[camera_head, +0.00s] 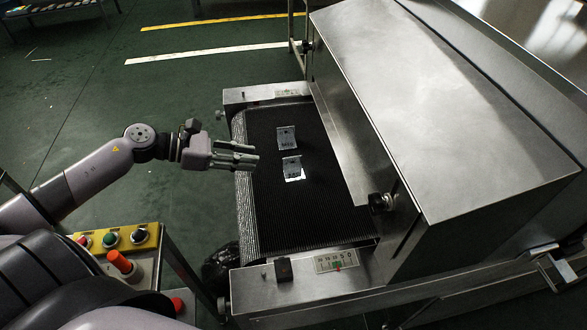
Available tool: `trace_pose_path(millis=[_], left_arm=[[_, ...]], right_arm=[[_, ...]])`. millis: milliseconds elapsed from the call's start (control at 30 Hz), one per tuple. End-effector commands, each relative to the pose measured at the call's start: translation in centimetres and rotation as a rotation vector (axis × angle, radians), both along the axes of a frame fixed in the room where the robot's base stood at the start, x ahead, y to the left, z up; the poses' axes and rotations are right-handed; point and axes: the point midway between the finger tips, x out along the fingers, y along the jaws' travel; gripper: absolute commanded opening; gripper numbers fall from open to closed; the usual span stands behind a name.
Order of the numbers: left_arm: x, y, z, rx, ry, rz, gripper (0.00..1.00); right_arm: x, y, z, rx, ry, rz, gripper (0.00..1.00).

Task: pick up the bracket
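Two flat grey metal pieces that look like brackets lie apart on the dark conveyor belt (313,219). The farther bracket (287,137) is plain grey with small dark marks. The nearer bracket (292,168) has a bright glint along its lower edge. My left gripper (253,154) reaches in from the left over the belt's left edge. Its two fingers point right toward the brackets, with a gap between them and nothing held. The fingertips are a short way left of both brackets, touching neither. My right gripper is not in view.
The steel dryer housing (450,100) covers the belt's right side. Metal side rails (262,94) bound the belt at far and near ends. The belt around the brackets is clear.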

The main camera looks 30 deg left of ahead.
Motion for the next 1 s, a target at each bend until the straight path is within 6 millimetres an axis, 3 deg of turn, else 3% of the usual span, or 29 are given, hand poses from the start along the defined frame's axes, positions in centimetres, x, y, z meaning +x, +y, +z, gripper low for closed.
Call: trace_pose_path(millis=[400,633,1000], left_arm=[[3.9,-4.6,-2.2,-0.003,-0.003,0.001,0.27],[4.7,-5.5,-2.7,-0.003,0.0,0.001,0.27],[7.9,-8.5,-4.2,-0.001,0.0,0.0,0.27]], right_arm=[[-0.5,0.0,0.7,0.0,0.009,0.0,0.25],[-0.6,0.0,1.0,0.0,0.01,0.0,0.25],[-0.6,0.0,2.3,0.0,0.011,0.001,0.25]])
